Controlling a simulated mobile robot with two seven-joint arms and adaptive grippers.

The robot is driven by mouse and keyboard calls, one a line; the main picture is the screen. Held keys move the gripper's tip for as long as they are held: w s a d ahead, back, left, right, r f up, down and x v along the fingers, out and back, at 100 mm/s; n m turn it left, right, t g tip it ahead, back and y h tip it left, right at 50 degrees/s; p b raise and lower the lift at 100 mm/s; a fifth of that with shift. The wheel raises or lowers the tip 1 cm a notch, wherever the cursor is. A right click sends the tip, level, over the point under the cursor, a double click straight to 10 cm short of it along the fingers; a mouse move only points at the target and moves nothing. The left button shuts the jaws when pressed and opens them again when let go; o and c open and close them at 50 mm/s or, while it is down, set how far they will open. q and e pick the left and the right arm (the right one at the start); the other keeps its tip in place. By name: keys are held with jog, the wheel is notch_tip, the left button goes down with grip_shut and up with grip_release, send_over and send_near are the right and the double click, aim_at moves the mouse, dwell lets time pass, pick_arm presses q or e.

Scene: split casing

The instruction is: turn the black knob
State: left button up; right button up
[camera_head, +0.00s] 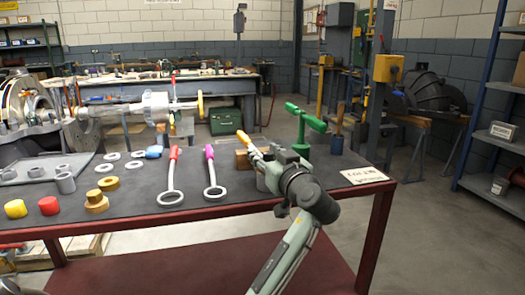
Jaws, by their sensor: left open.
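I cannot make out a black knob; it may be hidden behind my arm. My left gripper (272,157) is over the right part of the dark bench top, pointing away from me. It is open, and my dark wrist partly hides it. Close to it are a wooden block (243,160) and a yellow handle (254,144); I cannot tell whether it touches them. A red knob-like cylinder (48,206) and a yellow one (16,209) lie at the bench's front left. My right gripper is not in view.
The red-framed bench (225,195) also holds a red-handled ring tool (172,180), a purple-handled one (212,175), brass pieces (96,201) and several grey rings. A tall green fitting (304,120) stands behind the gripper. A paper label (364,175) lies at the right.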

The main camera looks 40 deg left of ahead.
aim_at(271, 158)
pick_arm(q)
jog(key=v, duration=0.6)
dwell(0.4)
